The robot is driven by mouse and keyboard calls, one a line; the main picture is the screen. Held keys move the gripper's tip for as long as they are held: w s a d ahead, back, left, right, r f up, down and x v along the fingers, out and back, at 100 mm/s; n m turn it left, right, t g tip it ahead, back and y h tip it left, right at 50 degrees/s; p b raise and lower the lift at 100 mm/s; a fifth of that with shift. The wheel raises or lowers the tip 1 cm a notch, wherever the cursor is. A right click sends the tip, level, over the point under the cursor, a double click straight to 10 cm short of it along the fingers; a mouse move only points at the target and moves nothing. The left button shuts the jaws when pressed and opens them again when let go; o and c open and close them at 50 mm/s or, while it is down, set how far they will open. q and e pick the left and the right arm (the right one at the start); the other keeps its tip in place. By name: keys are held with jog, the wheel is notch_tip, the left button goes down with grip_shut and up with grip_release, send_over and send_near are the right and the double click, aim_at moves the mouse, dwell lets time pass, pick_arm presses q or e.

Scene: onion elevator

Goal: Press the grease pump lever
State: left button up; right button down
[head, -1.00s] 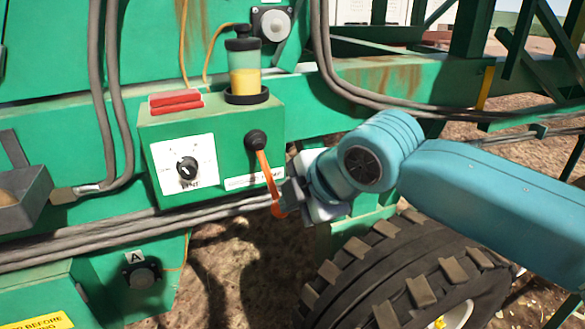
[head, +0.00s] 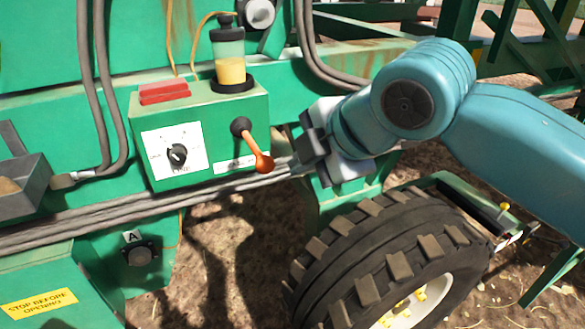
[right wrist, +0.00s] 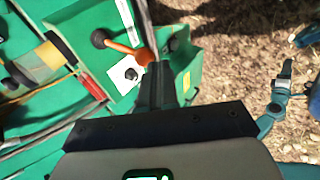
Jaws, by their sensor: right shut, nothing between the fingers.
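The grease pump lever (head: 253,148) is an orange rod with a ball end, on a black pivot at the right of a green box (head: 220,112). It slants down and right. A reservoir with yellow grease (head: 230,69) stands on the box. My right gripper (head: 296,163) is shut and empty, just right of the lever's ball end, with a small gap showing in the head view. In the right wrist view the shut fingers (right wrist: 158,75) point toward the lever (right wrist: 126,47), whose ball end appears close to their tips; contact cannot be told there. My left gripper is out of view.
The box carries a red block (head: 164,92) and a dial on a white plate (head: 177,153). Grey hoses (head: 100,90) run at left, and a bundle of cables passes below. A large tyre (head: 385,265) stands below my right arm. A grey tray (head: 24,180) juts out at left.

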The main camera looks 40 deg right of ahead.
jog(key=shift+v, duration=1.25)
jog(key=shift+s+r, duration=0.1)
dwell(0.6)
